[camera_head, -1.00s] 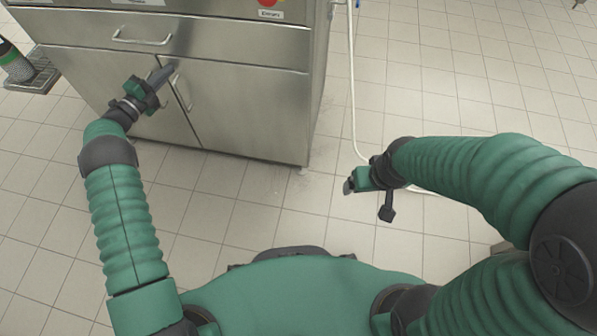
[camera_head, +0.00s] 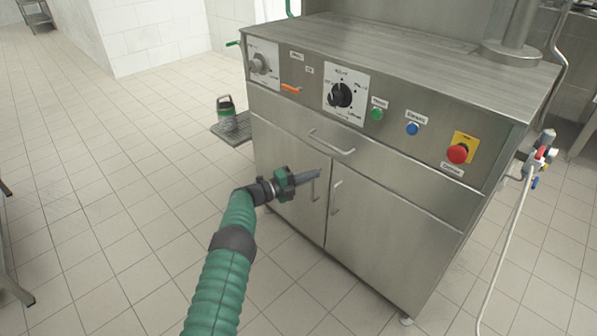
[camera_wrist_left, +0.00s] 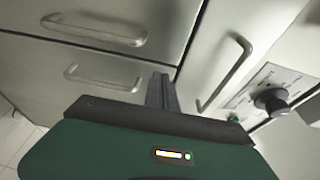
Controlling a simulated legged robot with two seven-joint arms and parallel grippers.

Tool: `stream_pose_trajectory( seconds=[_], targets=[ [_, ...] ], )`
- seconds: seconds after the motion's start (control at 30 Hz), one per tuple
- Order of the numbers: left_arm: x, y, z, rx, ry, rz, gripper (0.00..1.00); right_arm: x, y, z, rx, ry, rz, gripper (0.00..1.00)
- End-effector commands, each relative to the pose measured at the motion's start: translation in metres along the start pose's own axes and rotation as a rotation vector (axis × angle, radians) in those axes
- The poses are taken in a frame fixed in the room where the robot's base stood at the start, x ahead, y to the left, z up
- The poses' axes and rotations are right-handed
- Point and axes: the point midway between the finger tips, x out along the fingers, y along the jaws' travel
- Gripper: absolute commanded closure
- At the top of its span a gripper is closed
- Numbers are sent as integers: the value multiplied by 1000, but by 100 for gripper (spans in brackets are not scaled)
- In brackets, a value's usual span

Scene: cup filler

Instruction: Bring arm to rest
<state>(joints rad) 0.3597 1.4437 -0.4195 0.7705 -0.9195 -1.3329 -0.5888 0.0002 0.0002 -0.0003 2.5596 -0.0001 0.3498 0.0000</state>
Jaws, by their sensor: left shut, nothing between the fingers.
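My left gripper (camera_head: 305,178) is in front of the lower cabinet doors of the steel machine, near the two vertical door handles. Its fingers are together with nothing between them. In the left wrist view, the closed dark fingers (camera_wrist_left: 160,92) point at the cabinet front, between several metal handles. I cannot tell whether the fingertips touch the door. My left arm (camera_head: 226,262) reaches up from the bottom of the head view. My right arm and gripper are outside the head view.
The steel cabinet (camera_head: 385,238) fills the middle and right. Its panel carries a black dial (camera_head: 341,95), a green button (camera_head: 377,114), a blue button (camera_head: 412,128) and a red emergency button (camera_head: 457,153). Tiled floor (camera_head: 110,190) is open at left.

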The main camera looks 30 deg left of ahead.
Motion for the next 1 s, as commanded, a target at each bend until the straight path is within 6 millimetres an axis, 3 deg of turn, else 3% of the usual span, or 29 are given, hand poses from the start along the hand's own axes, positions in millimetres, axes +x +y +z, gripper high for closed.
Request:
stream_pose_trajectory(
  seconds=[0.23,0.63,0.77,0.9,1.0],
  targets=[
    [-18,6,30,2,-1,1,100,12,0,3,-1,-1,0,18],
    [-22,-3,42,-9,-15,-2,100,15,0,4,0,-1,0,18],
    [-22,-43,79,-102,-180,-43,100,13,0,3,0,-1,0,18],
    [-35,-99,122,-374,-508,-119,100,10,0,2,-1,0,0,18],
    [-51,-109,115,-633,-716,-138,100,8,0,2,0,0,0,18]
  ],
)
